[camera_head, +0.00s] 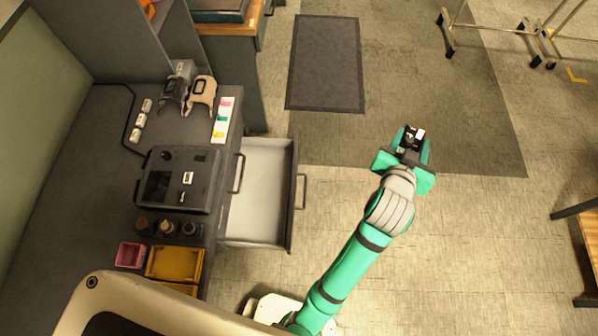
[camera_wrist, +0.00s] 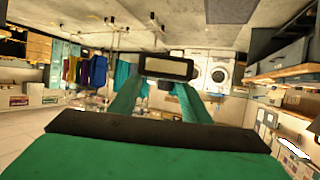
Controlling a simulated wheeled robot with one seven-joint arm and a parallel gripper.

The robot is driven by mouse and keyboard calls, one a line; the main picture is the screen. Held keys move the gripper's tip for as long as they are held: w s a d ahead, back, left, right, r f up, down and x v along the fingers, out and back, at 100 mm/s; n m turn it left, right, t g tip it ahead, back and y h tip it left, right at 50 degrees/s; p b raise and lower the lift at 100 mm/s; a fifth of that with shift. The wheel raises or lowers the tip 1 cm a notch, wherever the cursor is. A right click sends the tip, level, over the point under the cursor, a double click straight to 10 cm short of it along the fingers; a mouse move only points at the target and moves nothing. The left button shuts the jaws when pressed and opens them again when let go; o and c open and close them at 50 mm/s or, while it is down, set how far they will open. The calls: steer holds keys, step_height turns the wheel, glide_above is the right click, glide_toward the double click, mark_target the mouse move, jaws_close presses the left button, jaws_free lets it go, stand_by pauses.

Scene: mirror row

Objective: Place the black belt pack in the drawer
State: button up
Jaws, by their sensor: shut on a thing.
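My gripper (camera_head: 411,150) is at the right of the open drawer in the head view, out over the floor. It is shut on the black belt pack (camera_head: 412,134), a small black box with a pale patch. In the wrist view the belt pack (camera_wrist: 168,68) is a dark block with a pale face, between the tips of the green fingers (camera_wrist: 160,95). The drawer (camera_head: 262,190) is pulled out from the grey counter. Its pale inside looks empty, and its front handle faces right.
The counter carries a black device (camera_head: 178,180), a yellow bin (camera_head: 175,263), a pink bin (camera_head: 130,255) and a beige holder (camera_head: 201,92). A dark mat (camera_head: 326,64) lies on the floor. A wheeled rack (camera_head: 500,28) stands at top right. Floor between gripper and drawer is clear.

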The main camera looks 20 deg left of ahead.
steer(key=a+f+n+y, duration=0.25)
steer(key=a+f, duration=0.45)
steer(key=a, duration=0.4)
steer(key=a+f+n+y, duration=0.25)
steer(key=a+f, duration=0.45)
steer(key=a, duration=0.4)
steer(key=s+a+f+n+g+y, duration=0.2)
steer(key=s+a+f+n+y, duration=0.3)
steer(key=s+a+f, duration=0.9)
glide_above(254, 179)
steer(key=shift+y, duration=0.4)
steer(key=f, duration=0.8)
steer(key=shift+s+d, duration=0.3)
steer(key=shift+d, duration=0.05)
steer(key=shift+w+a+f, duration=0.35)
steer(key=shift+w+f, duration=0.1)
steer(key=shift+f, duration=1.85)
steer(key=shift+f, duration=0.1)
